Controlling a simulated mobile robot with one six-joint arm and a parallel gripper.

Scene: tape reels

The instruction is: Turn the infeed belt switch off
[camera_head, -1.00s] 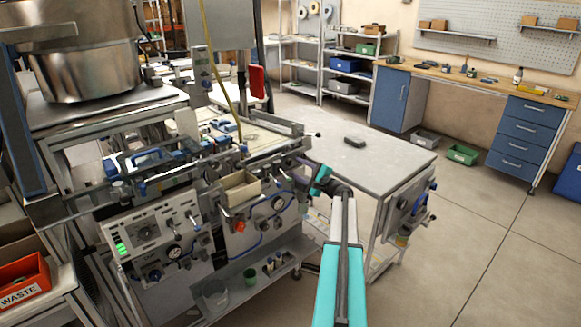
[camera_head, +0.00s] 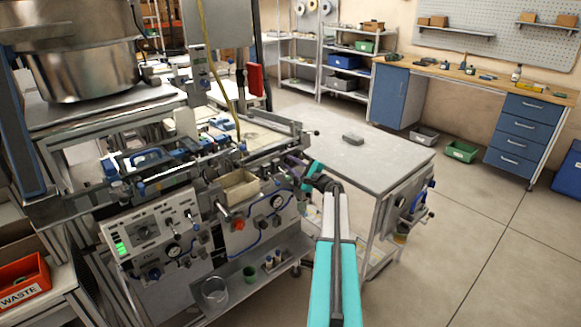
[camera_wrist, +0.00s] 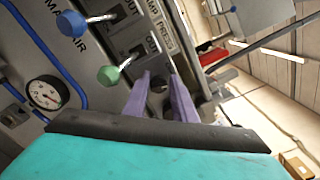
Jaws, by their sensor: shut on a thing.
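My gripper (camera_head: 294,163) is at the right end of the machine's front panel, its teal wrist behind it. In the wrist view, the two purple fingers (camera_wrist: 157,84) reach to the panel and stand a little apart, closed on a small dark panel part. That part is mostly hidden between the fingertips, and I cannot read a label naming it as the infeed belt switch. A lever with a green knob (camera_wrist: 108,75) and one with a blue knob (camera_wrist: 71,23) stick out to the left of the fingers.
A pressure gauge (camera_wrist: 46,93) and blue tubing (camera_wrist: 62,62) are on the panel left of the fingers. A grey table (camera_head: 390,158) with a small dark block (camera_head: 353,139) stands to the right. An orange waste bin (camera_head: 22,281) is at lower left.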

